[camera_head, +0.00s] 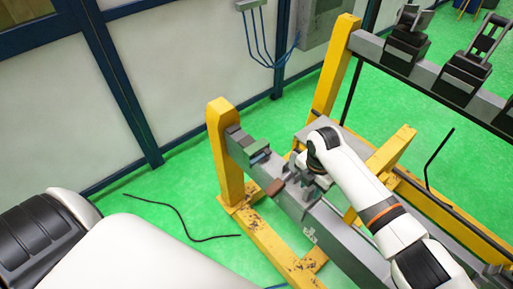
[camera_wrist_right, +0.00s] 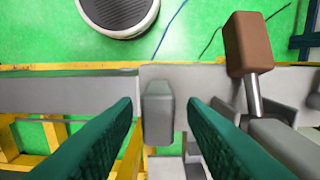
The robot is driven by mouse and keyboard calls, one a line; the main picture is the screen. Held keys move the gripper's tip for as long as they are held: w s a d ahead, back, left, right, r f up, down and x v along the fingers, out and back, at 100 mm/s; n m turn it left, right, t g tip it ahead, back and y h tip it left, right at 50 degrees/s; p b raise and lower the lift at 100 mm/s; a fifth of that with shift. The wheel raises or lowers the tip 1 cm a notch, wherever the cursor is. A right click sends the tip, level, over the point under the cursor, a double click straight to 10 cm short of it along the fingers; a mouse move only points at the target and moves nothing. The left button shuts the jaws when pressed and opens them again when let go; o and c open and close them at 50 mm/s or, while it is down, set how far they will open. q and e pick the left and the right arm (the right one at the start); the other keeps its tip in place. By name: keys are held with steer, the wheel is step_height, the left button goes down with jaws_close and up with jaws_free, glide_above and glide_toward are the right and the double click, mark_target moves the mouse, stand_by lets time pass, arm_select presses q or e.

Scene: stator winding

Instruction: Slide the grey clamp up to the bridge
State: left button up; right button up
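My right gripper (camera_wrist_right: 160,104) is open in the right wrist view, with its two green fingers on either side of a small upright grey block (camera_wrist_right: 158,115), seemingly part of the grey clamp. A gap shows between the block and each finger. In the head view my right gripper (camera_head: 310,178) is over the grey clamp (camera_head: 296,190) on the grey beam and hides much of it. A brown handle (camera_head: 275,187) sits beside it; it also shows in the right wrist view (camera_wrist_right: 247,45). A grey block, possibly the bridge (camera_head: 254,150), stands near the beam's upper-left end. My left gripper is out of view.
The grey beam (camera_head: 345,238) rests on a yellow frame (camera_head: 228,150). A second rail (camera_head: 425,72) with dark clamps stands at the upper right. Black cables lie on the green floor (camera_head: 185,190). My left arm fills the lower left.

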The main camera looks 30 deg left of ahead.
step_height(320, 180, up, 8)
steer(key=p, duration=0.6)
steer(key=shift+r, duration=0.1)
